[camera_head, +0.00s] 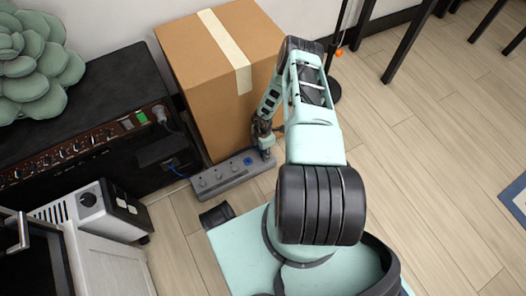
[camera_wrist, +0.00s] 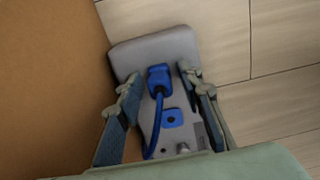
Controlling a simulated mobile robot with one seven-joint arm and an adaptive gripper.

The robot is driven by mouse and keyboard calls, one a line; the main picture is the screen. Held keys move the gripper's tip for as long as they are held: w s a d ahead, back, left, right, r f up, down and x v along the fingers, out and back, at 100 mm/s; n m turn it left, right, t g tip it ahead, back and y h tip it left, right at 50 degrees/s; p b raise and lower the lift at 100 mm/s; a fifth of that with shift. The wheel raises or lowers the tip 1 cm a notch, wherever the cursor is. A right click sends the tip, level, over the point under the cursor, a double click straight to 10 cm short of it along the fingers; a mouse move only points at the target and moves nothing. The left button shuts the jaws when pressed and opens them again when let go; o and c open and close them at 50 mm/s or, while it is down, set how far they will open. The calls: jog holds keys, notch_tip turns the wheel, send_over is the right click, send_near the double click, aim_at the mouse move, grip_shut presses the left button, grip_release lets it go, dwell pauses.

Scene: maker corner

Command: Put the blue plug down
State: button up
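The blue plug (camera_wrist: 158,79) is on the far end of the grey power strip (camera_wrist: 180,45) in the wrist view, with its blue cord curving down towards the near side. A blue socket (camera_wrist: 172,118) shows on the strip just nearer than the plug. My gripper (camera_wrist: 160,79) is open, with one finger on each side of the plug and visible gaps between. In the head view, my gripper (camera_head: 264,140) points down over the right end of the power strip (camera_head: 225,176); the plug is hidden there. Whether the plug is seated in an outlet I cannot tell.
A cardboard box (camera_head: 205,85) stands right behind the strip. A black amplifier (camera_head: 75,115) stands to the left, with a grey toaster-like device (camera_head: 108,212) in front. Wooden floor (camera_head: 425,150) is open to the right.

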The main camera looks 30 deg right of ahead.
jog(key=shift+r, duration=0.1)
notch_tip(320, 180, up, 13)
jog(key=p, duration=0.4)
jog(key=shift+p, duration=0.4)
